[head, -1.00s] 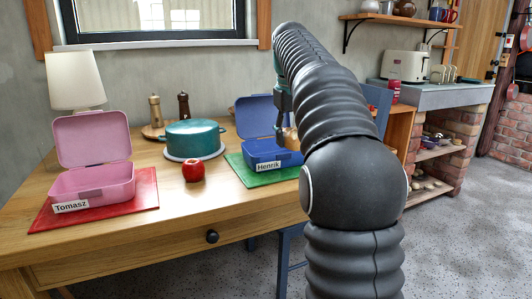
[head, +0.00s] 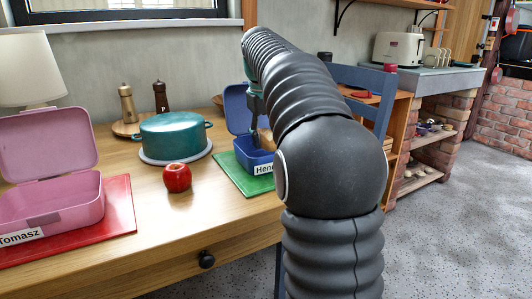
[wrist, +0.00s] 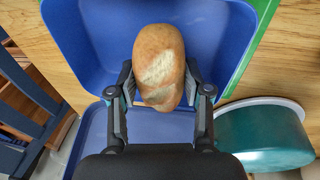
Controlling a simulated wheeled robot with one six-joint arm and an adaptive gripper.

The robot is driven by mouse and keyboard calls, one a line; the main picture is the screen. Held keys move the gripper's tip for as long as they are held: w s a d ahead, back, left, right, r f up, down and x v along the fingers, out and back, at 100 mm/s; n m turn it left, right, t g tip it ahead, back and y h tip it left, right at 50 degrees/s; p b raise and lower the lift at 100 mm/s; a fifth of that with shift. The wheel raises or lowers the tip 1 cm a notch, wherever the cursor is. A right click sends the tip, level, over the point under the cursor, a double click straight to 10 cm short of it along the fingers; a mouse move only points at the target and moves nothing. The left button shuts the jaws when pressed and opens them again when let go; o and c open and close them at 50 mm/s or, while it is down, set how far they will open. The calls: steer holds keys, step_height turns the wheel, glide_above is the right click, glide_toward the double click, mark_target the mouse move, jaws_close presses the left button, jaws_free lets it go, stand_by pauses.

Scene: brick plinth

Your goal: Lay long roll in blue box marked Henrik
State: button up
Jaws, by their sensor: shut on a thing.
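The long roll (wrist: 159,66), a tan bread roll with a pale floury top, is in my gripper (wrist: 160,88). The fingers are shut on its sides in the wrist view. In the head view the roll (head: 266,139) is partly hidden by my arm, and my gripper (head: 256,112) is over the blue box. The open blue box (wrist: 97,30) lies beneath the roll in the wrist view. In the head view the blue box (head: 248,158) has its lid raised at the back and a partly hidden label reading "Hen". I cannot tell whether the roll touches the box floor.
The box sits on a green mat (head: 228,176). A teal pot (head: 171,138) and a red apple (head: 177,178) stand left of it. An open pink box (head: 52,205), labelled Tomasz, sits on a red mat (head: 120,204). A blue chair (head: 378,84) is beyond my arm.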

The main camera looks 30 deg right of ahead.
mark_target(264, 136)
steer(key=shift+f+b, duration=0.45)
steer(key=shift+f, duration=1.5)
steer(key=shift+f, duration=0.1)
steer(key=o, duration=1)
steer(key=shift+o, duration=0.2)
steer(key=r+p, duration=0.1)
steer(key=r, duration=0.2)
steer(key=s+a+r+p, duration=0.1)
steer(key=r, duration=0.3)
steer(key=r+p, duration=0.1)
steer(key=r, duration=0.3)
steer(key=shift+s+a+r, duration=0.15)
steer(key=shift+a+r, duration=0.05)
steer(key=shift+a, duration=0.05)
steer(key=shift+r, duration=0.35)
steer(key=shift+s+a, duration=0.1)
